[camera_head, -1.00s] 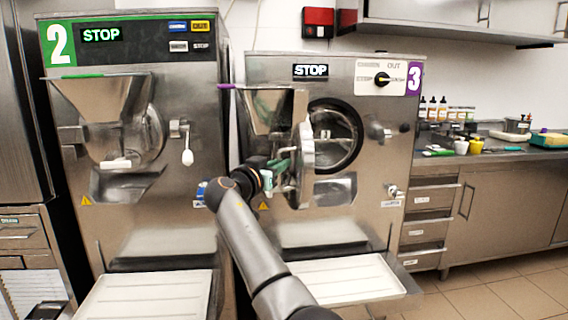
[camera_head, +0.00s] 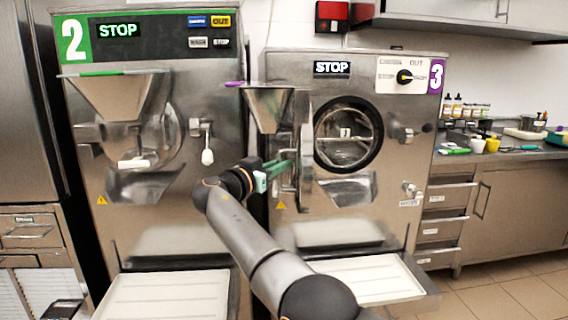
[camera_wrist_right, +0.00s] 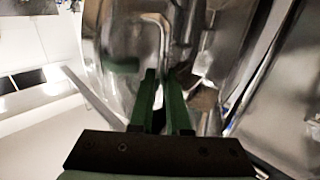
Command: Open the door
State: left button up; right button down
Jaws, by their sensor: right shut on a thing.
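The door (camera_head: 306,150) of the number 3 freezer (camera_head: 400,120) stands swung out to the left, seen nearly edge-on, with its steel hopper (camera_head: 268,108) on it. The round opening (camera_head: 347,134) of the freezer barrel is uncovered. My right gripper (camera_head: 284,166) is at the door's outer side, and its green fingers are shut on the door's metal handle. In the right wrist view, the green fingers (camera_wrist_right: 163,100) reach toward the bent steel handle (camera_wrist_right: 176,45); the exact contact is hard to make out. My left gripper does not show.
The number 2 freezer (camera_head: 150,150) stands close on the left, its door shut, with a lever (camera_head: 207,150) facing the gap. White trays (camera_head: 165,296) sit in front of both machines. A counter with bottles and cups (camera_head: 477,145) is at the right.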

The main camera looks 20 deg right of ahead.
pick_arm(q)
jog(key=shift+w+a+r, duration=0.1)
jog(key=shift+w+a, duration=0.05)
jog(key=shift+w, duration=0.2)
pick_arm(e)
jog(key=shift+w+a+r, duration=0.2)
jog(key=shift+w+a, duration=0.1)
jog(key=shift+a, duration=0.05)
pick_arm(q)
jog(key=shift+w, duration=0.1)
pick_arm(e)
jog(key=shift+a, duration=0.1)
jog(key=c, duration=0.9)
grip_release()
jog(key=shift+f, duration=0.2)
pick_arm(q)
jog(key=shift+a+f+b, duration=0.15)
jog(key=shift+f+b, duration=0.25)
jog(key=shift+b, duration=0.05)
pick_arm(e)
jog(key=v, duration=1.2)
jog(key=shift+a, duration=0.25)
